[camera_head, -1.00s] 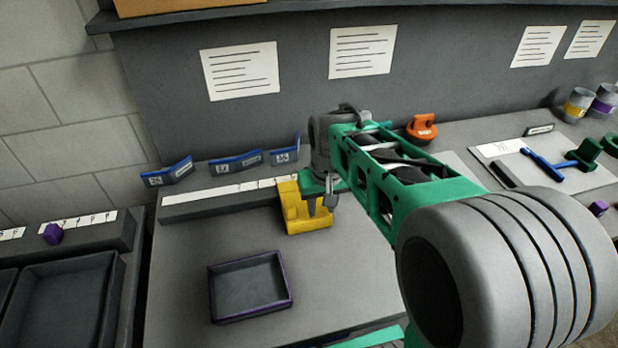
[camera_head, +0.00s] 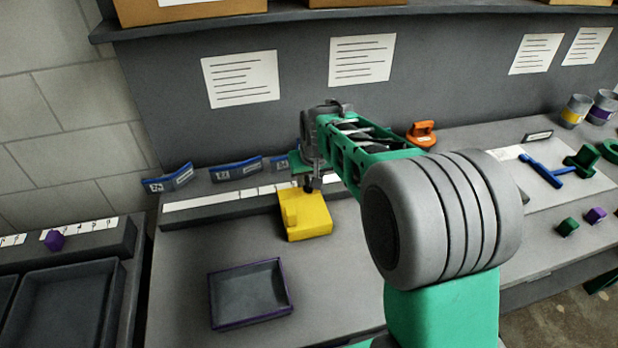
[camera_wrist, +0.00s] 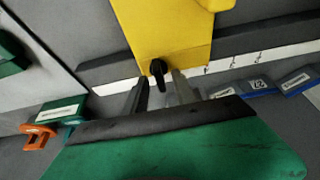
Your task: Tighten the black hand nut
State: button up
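The black hand nut (camera_wrist: 158,69) sits at the edge of a yellow block (camera_wrist: 165,30) in the wrist view. It looks like a small dark knob with a lever part pointing towards my gripper. My gripper (camera_wrist: 161,88) is open, with one finger on each side of the nut's lower end. I cannot tell whether either finger touches it. In the head view the yellow block (camera_head: 306,217) stands on the bench, and my gripper (camera_head: 313,184) is at its back edge. The nut is hard to make out there.
A purple-rimmed tray (camera_head: 287,292) lies in front of the block. A label rail (camera_head: 215,202) and blue tags (camera_head: 236,170) stand behind. An orange object (camera_head: 421,134) and blue tool (camera_head: 541,169) are to the right.

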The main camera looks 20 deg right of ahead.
jog(key=shift+c, duration=0.4)
grip_shut()
jog(key=shift+m, duration=0.3)
jog(key=m+h, duration=0.1)
jog(key=m, duration=0.1)
jog(key=shift+a+m+b, duration=0.15)
jog(key=shift+m+b, duration=0.15)
jog(key=shift+b, duration=0.1)
jog(key=m+g+h, duration=0.1)
jog(key=m, duration=0.2)
jog(key=shift+a+m+h, duration=0.1)
jog(key=shift+m+h, duration=0.2)
jog(key=m, duration=0.2)
jog(key=m+g+h, duration=0.1)
jog(key=m, duration=0.2)
jog(key=shift+w+r+m+g+p, duration=0.1)
jog(key=shift+w+m+g+p, duration=0.1)
jog(key=shift+m+g+p, duration=0.15)
jog(key=m+g+p, duration=0.1)
jog(key=m, duration=0.1)
jog(key=m+g+p, duration=0.1)
jog(key=m, duration=0.2)
jog(key=shift+w+m+h, duration=0.1)
jog(key=shift+m+h, duration=0.15)
jog(key=shift+h, duration=0.15)
